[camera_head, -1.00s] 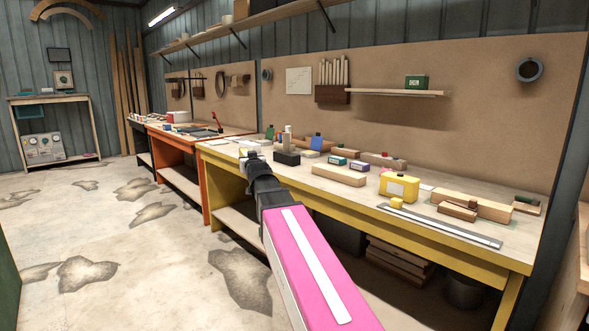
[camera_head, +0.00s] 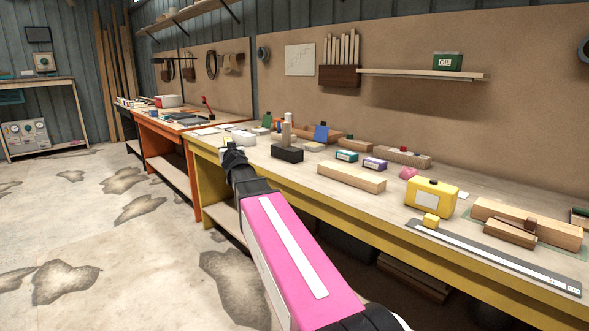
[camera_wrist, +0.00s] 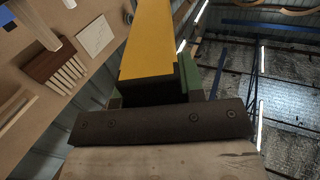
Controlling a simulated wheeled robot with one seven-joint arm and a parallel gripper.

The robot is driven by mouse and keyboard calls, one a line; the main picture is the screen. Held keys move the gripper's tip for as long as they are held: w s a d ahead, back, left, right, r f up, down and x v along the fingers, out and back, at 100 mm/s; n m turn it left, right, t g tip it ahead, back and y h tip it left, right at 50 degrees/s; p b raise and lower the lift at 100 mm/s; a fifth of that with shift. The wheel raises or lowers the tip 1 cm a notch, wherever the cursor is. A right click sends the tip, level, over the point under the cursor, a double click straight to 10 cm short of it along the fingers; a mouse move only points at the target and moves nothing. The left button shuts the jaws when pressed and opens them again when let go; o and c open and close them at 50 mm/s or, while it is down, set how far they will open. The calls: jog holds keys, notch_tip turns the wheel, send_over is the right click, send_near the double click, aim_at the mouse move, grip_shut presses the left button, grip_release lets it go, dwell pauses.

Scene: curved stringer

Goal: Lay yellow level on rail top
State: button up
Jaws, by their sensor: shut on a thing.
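My gripper (camera_head: 232,154) is at the far end of my pink arm, in front of the yellow bench's left end; it looks small and dark there. In the wrist view my gripper (camera_wrist: 155,92) is shut on a long yellow bar, the yellow level (camera_wrist: 152,45), which runs up out of the picture. Green parts lie on both sides of it. A dark bar with screws (camera_wrist: 160,122) and a pale wooden surface (camera_wrist: 160,160) fill the bottom. I cannot tell for sure which wooden piece is the rail.
An orange bench (camera_head: 175,145) stands beyond. The floor at left is clear.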

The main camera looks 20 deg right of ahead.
jog(key=shift+w+d+f+m+h, duration=0.25)
jog(key=shift+d+f+m+h, duration=0.2)
jog(key=shift+f+h, duration=0.1)
jog(key=shift+w+d+f+m+h, duration=0.2)
jog(key=shift+d+f+m+h, duration=0.2)
jog(key=shift+h, duration=0.15)
jog(key=s+d+r+m+g+h, duration=0.2)
jog(key=d+r+m+g+h, duration=0.2)
jog(key=d+m+g+h, duration=0.75)
jog(key=shift+h, duration=0.75)
jog(key=w+d+f, duration=0.1)
jog(key=d+f, duration=0.1)
jog(key=d, duration=0.1)
jog(key=w+d+f, duration=0.1)
jog(key=d+f, duration=0.1)
jog(key=d, duration=0.1)
jog(key=w+d+f, duration=0.1)
jog(key=d+f, duration=0.2)
jog(key=shift+d, duration=0.2)
jog(key=shift+f, duration=1.95)
jog(key=o, duration=1)
jog(key=shift+f, duration=0.15)
jog(key=shift+o, duration=0.2)
